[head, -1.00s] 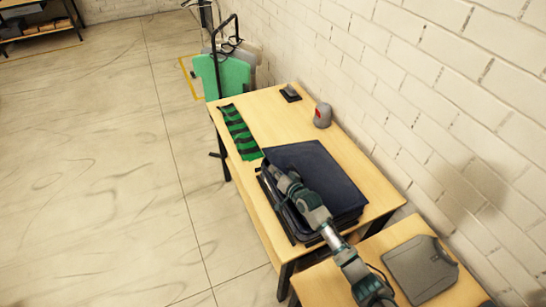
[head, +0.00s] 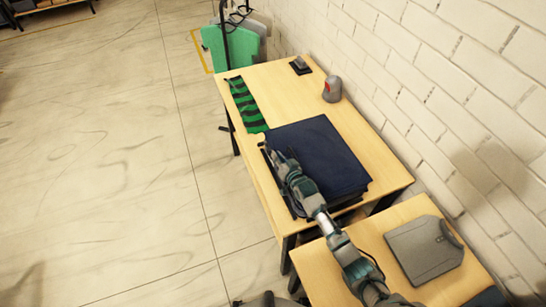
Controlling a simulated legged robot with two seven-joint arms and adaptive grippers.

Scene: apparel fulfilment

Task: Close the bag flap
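A dark navy bag (head: 322,150) lies on the wooden table. Its flap lies almost flat over the top, with the dark side of the bag showing below the front right edge. My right gripper (head: 277,157) is at the bag's left edge, and the arm reaches over the near left corner. The fingers are small and dark against the bag, so I cannot tell whether they are open or touch the flap. The arm hides part of the bag's left side. My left gripper is not in view.
A green and black striped cloth (head: 248,105) lies just beyond the bag. A grey and red device (head: 332,89) and a small black item (head: 300,65) stand farther back. A brick wall is at the right.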

